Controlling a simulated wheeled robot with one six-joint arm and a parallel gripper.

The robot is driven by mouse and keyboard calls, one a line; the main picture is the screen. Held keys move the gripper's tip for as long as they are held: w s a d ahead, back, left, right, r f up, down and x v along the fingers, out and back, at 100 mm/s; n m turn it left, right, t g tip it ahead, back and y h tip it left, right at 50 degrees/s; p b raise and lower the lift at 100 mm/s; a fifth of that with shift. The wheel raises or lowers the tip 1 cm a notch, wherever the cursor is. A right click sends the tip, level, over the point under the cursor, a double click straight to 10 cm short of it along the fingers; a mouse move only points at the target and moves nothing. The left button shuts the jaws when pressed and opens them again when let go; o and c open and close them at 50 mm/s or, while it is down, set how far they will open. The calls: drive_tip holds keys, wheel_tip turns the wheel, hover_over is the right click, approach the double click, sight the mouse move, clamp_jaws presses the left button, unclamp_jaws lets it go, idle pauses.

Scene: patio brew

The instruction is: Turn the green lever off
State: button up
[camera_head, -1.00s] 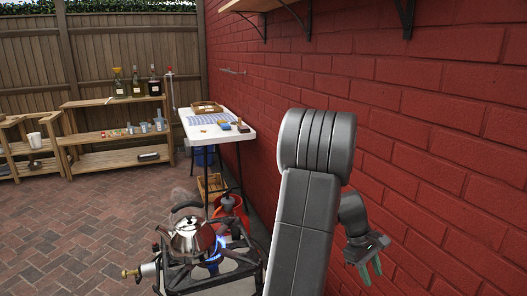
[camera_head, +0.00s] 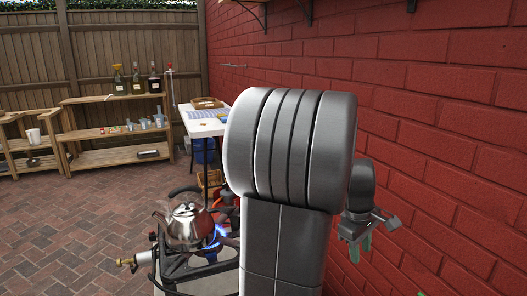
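I see no green lever in this view; my arm hides part of the stove and the space behind it. A black stove (camera_head: 205,270) stands at lower centre with a blue flame (camera_head: 213,241) burning. A shiny metal kettle (camera_head: 186,224) sits upright on it, beside and partly over the flame. A brass fitting (camera_head: 126,262) sticks out at the stove's left side. My gripper (camera_head: 360,246) hangs right of my large arm joint, near the red wall and well away from the stove. Its two green-tipped fingers look apart, with nothing between them.
A red brick wall (camera_head: 430,120) runs close along the right. A white table (camera_head: 203,128) stands behind the stove, with a wooden tray (camera_head: 207,103). A wooden shelf (camera_head: 110,158) with bottles and cups stands by the fence. The brick floor at left is clear.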

drive_tip(key=shift+s+d+f+t+b, duration=0.2)
drive_tip(key=shift+d+f+t+b, duration=0.1)
drive_tip(key=shift+f+b, duration=0.45)
drive_tip(key=shift+s+d+f+t+b, duration=0.2)
drive_tip(key=shift+d+f+b, duration=0.1)
drive_tip(key=shift+f+b, duration=0.4)
drive_tip(key=shift+f, duration=0.1)
